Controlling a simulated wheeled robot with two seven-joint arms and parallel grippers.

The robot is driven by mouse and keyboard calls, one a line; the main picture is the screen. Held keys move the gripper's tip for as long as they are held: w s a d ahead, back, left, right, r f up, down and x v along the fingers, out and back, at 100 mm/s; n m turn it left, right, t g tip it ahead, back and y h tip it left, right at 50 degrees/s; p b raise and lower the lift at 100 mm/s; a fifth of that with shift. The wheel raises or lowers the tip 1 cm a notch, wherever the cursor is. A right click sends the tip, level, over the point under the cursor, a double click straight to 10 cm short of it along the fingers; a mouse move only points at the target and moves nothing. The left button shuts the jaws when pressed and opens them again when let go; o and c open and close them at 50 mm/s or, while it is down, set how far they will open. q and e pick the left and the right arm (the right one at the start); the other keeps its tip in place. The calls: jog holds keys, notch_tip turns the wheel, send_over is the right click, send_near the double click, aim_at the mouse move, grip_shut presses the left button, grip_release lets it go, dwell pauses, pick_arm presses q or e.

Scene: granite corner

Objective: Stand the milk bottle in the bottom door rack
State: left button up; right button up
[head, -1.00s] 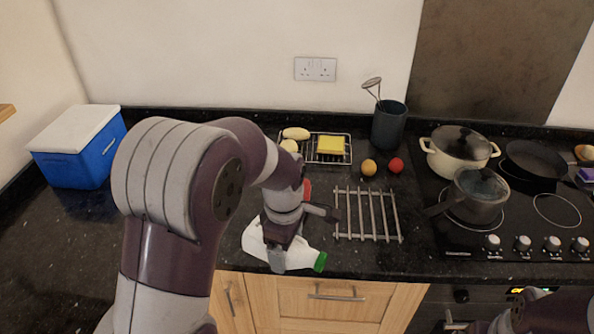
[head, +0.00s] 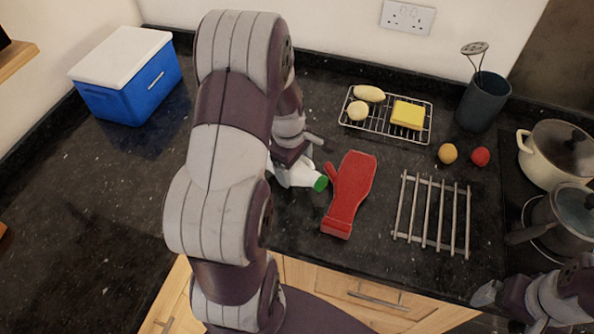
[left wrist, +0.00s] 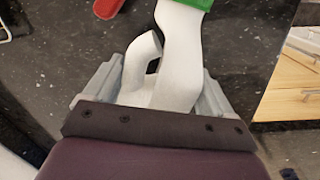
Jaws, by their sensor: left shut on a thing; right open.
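The milk bottle (head: 299,174) is white with a green cap and lies tilted on its side, cap toward the right. My left gripper (head: 290,157) is shut on it; my left arm hides much of its body in the head view. In the left wrist view the bottle (left wrist: 180,50) and its handle sit between the fingers of the gripper (left wrist: 155,95). Whether it touches the counter I cannot tell. My right gripper (head: 487,293) is at the lower right edge, open, with nothing visible in it. No door rack is in view.
A red oven mitt (head: 352,190) lies right of the bottle, beside a metal trivet (head: 432,215). Behind are a wire rack (head: 385,125) with food, a utensil pot (head: 483,100) and two round fruits. A blue cool box (head: 130,85) stands back left. The left counter is clear.

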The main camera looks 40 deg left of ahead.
pick_arm(q)
jog(key=f, duration=0.3)
jog(key=shift+s+d+f, duration=0.15)
jog(key=shift+s+f, duration=0.05)
jog(key=shift+s, duration=0.1)
jog(key=shift+w+f, duration=0.15)
jog(key=shift+f, duration=0.15)
jog(key=o, duration=1.8)
jog(key=shift+o, duration=0.2)
jog(key=shift+r, duration=0.15)
